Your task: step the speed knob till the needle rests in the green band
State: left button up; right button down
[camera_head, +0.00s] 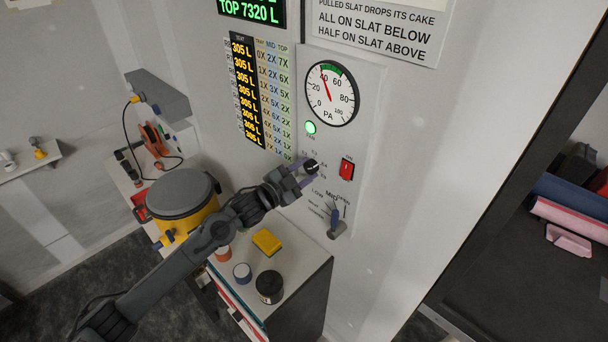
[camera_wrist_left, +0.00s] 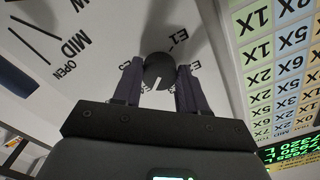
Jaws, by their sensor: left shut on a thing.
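The round black speed knob (camera_head: 311,167) sits on the grey wall panel (camera_head: 372,95), with labels around it. My left gripper (camera_head: 299,174) is shut on the knob, its fingers on either side. In the left wrist view the knob (camera_wrist_left: 158,68) is between the two fingertips (camera_wrist_left: 157,84), and its white pointer line shows. The round PA gauge (camera_head: 331,110) is above the knob. Its red needle (camera_head: 326,83) points up and slightly left, near the 40 mark and the left end of the green band (camera_head: 331,69). Whether it is inside the band is hard to tell. My right gripper is out of view.
A green lamp (camera_head: 310,128) is lit above the knob. A red switch (camera_head: 346,169) is close at its right, and a lever (camera_head: 335,222) is below. A bench (camera_head: 299,267) below holds a yellow block (camera_head: 267,241) and a dark jar (camera_head: 270,287).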

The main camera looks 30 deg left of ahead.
pick_arm(q)
jog(key=shift+m, duration=0.6)
jog(key=o, duration=1.1)
jog(key=shift+c, duration=0.2)
jog(key=shift+b, duration=0.3)
jog(key=shift+s+a, duration=0.1)
jog(key=shift+s, duration=0.1)
jog(key=b+v, duration=0.1)
jog(key=v, duration=0.9)
jog(key=shift+s+b, duration=0.2)
jog(key=shift+b, duration=0.15)
